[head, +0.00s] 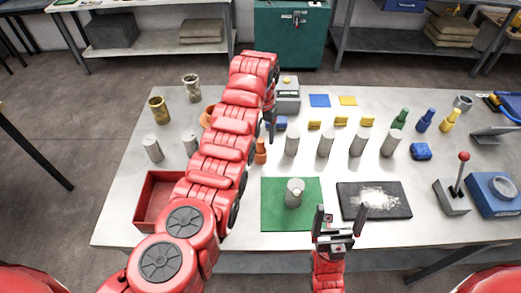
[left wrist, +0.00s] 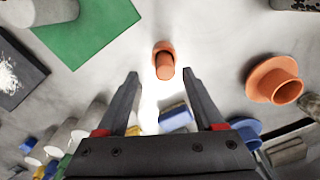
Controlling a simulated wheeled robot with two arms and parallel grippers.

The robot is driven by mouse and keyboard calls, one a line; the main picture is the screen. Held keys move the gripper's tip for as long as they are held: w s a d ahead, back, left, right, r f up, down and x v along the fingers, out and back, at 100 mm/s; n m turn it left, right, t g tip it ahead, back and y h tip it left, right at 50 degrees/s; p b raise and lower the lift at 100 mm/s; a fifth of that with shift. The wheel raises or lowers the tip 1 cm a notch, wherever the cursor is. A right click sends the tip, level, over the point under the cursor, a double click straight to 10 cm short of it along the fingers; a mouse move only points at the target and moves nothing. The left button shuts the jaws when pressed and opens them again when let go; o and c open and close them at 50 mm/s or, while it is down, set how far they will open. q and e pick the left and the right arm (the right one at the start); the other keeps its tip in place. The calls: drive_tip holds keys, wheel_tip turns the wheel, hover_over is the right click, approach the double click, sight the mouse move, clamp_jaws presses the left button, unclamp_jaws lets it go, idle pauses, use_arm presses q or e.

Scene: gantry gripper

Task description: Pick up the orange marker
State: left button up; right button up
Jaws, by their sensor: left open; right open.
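The orange marker (head: 261,151) stands on the table just right of my left forearm in the head view. In the left wrist view the orange marker (left wrist: 164,62) lies just beyond the gap between my left fingertips, roughly centred. My left gripper (left wrist: 160,78) is open and empty. In the head view my left gripper (head: 272,122) is partly hidden by its own arm and its fingers point down. My right gripper (head: 340,210) is open and empty near the front edge, between the green mat and the black board.
An orange flanged part (left wrist: 275,80) lies to the right in the left wrist view. A green mat (head: 270,222) holds a grey cylinder (head: 294,192). Several grey cylinders (head: 325,145) stand right of the marker. A red tray (head: 150,202) is front left; a black board (head: 395,208) is front right.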

sight(260, 140)
use_arm(q)
drive_tip(key=f, duration=0.1)
drive_tip(key=f+b, duration=0.1)
drive_tip(key=f, duration=0.1)
drive_tip(key=shift+w+a+f+b, duration=0.2)
drive_tip(key=shift+w+b, duration=0.1)
drive_tip(key=shift+w, duration=0.1)
drive_tip(key=shift+f+b, duration=0.35)
drive_tip(key=shift+f, duration=0.6)
clamp_jaws()
